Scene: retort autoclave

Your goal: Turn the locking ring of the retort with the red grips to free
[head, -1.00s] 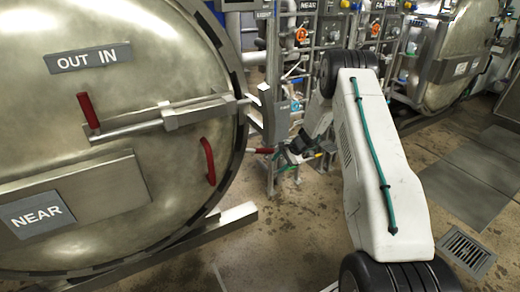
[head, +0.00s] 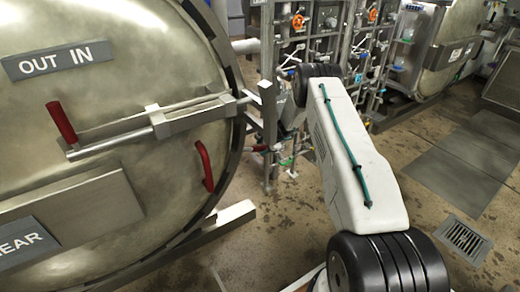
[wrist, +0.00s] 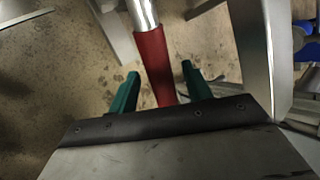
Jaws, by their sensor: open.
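The near retort's round metal door (head: 110,190) fills the left of the head view. Its locking ring (head: 228,62) is the dark, notched rim. One red grip (head: 260,148) sticks out at the ring's right side, beside my wrist; the arm hides most of my gripper there. In the wrist view, this red grip (wrist: 152,62) on a bright metal rod lies between the green fingers of my gripper (wrist: 158,85). The fingers are open, with gaps on both sides. The grip's lower end is hidden behind the dark plate.
The door also carries a red handle on its bar (head: 61,121) and a curved red handle (head: 205,165). A metal post (head: 268,90) and a valve rack (head: 345,60) stand close behind my wrist. Open floor with a drain (head: 462,238) lies at right.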

